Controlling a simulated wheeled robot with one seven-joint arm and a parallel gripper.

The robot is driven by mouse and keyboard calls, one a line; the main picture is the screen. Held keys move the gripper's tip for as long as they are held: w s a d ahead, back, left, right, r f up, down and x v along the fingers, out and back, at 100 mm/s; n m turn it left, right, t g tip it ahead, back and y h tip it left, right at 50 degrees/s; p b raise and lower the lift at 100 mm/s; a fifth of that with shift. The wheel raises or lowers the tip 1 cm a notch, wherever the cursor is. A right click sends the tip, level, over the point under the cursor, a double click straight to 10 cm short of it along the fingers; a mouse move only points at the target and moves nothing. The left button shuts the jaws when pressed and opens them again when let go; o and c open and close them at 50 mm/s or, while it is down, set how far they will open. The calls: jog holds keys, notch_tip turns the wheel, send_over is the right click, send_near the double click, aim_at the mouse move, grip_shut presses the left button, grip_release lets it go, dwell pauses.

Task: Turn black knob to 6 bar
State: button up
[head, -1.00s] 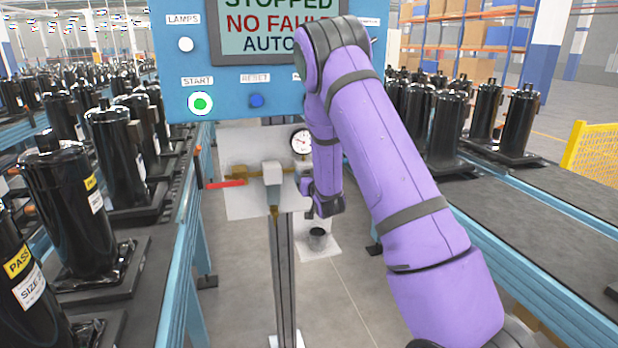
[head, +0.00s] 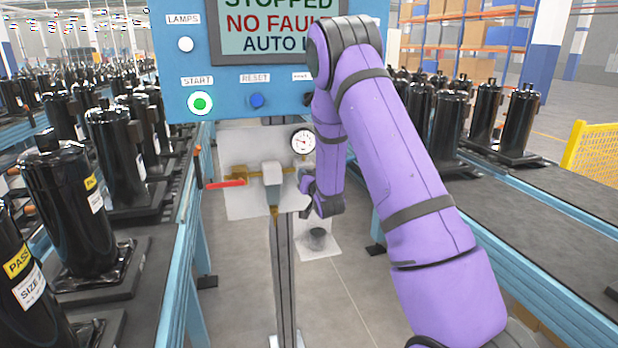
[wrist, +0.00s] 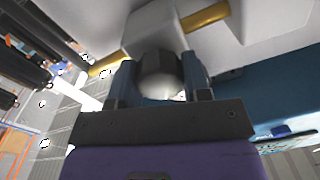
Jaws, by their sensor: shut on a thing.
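The black knob (wrist: 160,75) is between the two fingers of my gripper (wrist: 160,84) in the wrist view, under a pale regulator block (wrist: 150,30) on a brass pipe. My gripper is shut on the knob. In the head view my gripper (head: 306,191) is at the right side of the regulator block (head: 272,177), and the knob is hidden behind it. A round white pressure gauge (head: 302,141) is just above my gripper. Its needle shows, but the numbers are too small to read.
A red valve handle (head: 226,183) sticks out left of the regulator. Above hangs a blue control panel (head: 225,75) with a green START button (head: 201,103) and a blue RESET button (head: 257,101). Conveyors with black compressors (head: 68,205) run on both sides.

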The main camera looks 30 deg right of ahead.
jog(key=m, duration=0.6)
jog(key=shift+d+m, duration=0.1)
jog(key=shift+m, duration=0.2)
jog(key=m, duration=0.5)
jog(key=shift+f+m+h, duration=0.1)
jog(key=shift+m+h, duration=0.2)
jog(key=m, duration=0.6)
jog(key=shift+f, duration=0.1)
jog(key=m, duration=0.6)
jog(key=o, duration=0.9)
jog(key=shift+s, duration=0.1)
